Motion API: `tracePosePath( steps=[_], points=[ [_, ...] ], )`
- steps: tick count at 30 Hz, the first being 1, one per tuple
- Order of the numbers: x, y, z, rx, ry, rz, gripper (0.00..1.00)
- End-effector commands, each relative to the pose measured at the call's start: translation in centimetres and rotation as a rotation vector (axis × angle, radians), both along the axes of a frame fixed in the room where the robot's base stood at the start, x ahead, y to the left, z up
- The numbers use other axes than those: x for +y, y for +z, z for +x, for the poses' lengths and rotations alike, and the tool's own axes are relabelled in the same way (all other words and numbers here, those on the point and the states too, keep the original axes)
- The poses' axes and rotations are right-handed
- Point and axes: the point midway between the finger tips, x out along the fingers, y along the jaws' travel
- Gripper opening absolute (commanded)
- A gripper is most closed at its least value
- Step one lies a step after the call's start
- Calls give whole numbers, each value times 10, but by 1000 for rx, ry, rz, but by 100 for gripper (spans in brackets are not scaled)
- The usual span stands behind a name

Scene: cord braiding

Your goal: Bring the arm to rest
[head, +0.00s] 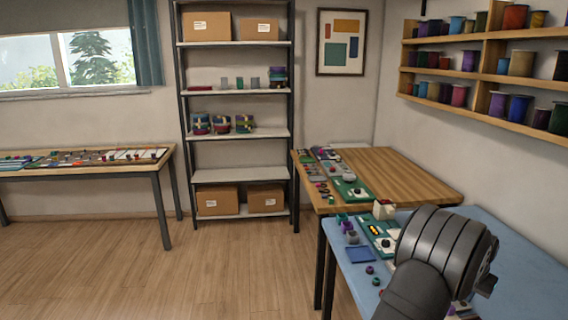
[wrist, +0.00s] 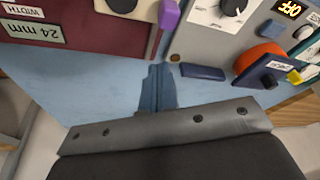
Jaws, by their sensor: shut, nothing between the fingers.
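My arm (head: 430,260) shows at the lower right of the head view, dark and rounded, in front of the blue-topped table (head: 520,245). In the wrist view my gripper (wrist: 159,72) is shut and empty, its narrow fingers pointing up the picture over the blue surface. The fingertips are near a maroon panel and a grey panel, and I cannot tell how high they are above the table. My arm hides part of the blue table in the head view.
In the wrist view, a maroon panel (wrist: 90,45) labelled "24 mm WIDTH" lies left and a grey panel with a knob (wrist: 235,8) right. In the head view, a wooden table (head: 410,170), shelving (head: 235,105) and a spool rack (head: 490,90) stand around. Floor at left is clear.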

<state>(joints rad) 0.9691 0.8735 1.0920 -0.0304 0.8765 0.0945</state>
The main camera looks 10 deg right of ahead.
Motion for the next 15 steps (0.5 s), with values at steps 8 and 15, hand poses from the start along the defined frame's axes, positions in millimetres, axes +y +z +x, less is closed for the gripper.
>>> tracePosePath(
  steps=[8,15],
  points=[
    [0,58,0,-1,0,-3,0],
    [1,29,0,2,0,4,0]
  ],
)
